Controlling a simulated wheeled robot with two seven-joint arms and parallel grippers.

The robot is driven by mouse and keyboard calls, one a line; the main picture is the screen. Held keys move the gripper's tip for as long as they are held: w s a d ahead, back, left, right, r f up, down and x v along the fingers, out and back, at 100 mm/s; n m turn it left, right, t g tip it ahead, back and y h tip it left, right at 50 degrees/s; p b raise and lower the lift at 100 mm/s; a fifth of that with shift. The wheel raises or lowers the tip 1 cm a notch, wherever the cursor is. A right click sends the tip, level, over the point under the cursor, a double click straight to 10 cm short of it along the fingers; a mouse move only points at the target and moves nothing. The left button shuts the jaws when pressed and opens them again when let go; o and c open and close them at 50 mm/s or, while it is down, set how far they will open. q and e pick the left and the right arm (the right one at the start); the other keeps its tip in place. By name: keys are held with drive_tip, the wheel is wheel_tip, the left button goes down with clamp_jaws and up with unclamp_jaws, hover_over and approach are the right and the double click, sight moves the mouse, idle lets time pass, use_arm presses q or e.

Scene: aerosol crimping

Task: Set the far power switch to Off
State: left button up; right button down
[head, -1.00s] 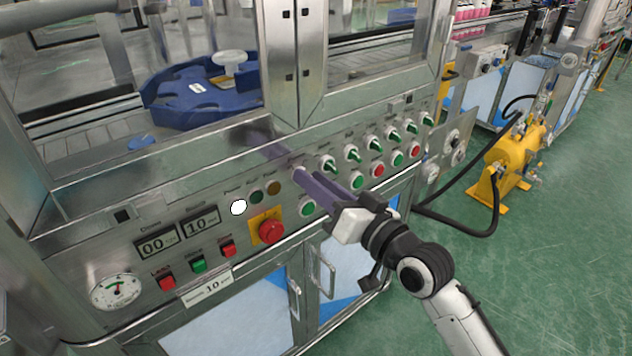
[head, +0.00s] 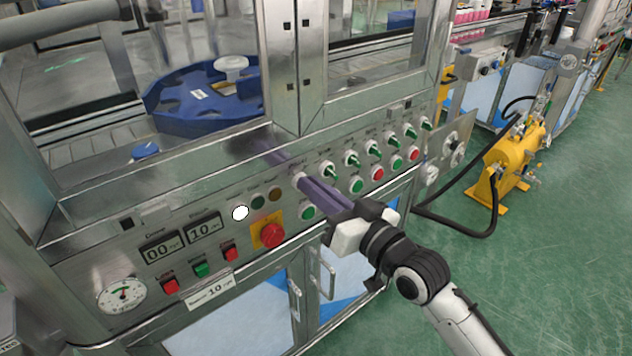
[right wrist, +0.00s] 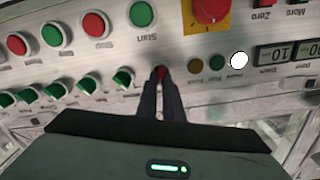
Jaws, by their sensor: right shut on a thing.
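The power switch (right wrist: 162,71) is the rotary knob at the left end of the switch row in the head view. My right gripper (head: 301,181) is shut on this knob, reaching in from the lower right. In the right wrist view the fingers (right wrist: 161,78) lie close together on it. My left gripper is not in view.
Several green rotary switches (head: 352,158) continue to the right, with green and red buttons (head: 377,173) below. A red emergency button (head: 271,235) on a yellow plate and a bright white lamp (head: 240,213) are close left. A yellow pump (head: 512,150) stands right on open floor.

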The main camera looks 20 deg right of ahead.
use_arm(q)
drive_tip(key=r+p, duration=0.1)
drive_tip(key=p, duration=0.1)
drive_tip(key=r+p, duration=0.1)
drive_tip(key=p, duration=0.1)
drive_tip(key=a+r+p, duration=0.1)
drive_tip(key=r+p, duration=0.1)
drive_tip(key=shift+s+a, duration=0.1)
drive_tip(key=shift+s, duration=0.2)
use_arm(e)
drive_tip(key=n, duration=0.9)
drive_tip(key=shift+s+a+n, duration=0.1)
drive_tip(key=shift+a+n, duration=0.2)
drive_tip(key=shift+a, duration=0.1)
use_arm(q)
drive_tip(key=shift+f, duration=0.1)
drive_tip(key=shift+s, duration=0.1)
use_arm(e)
drive_tip(key=c, duration=1.9)
unclamp_jaws()
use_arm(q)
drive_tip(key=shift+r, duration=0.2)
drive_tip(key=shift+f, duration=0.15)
use_arm(e)
drive_tip(key=v, duration=1)
drive_tip(key=shift+s, duration=0.15)
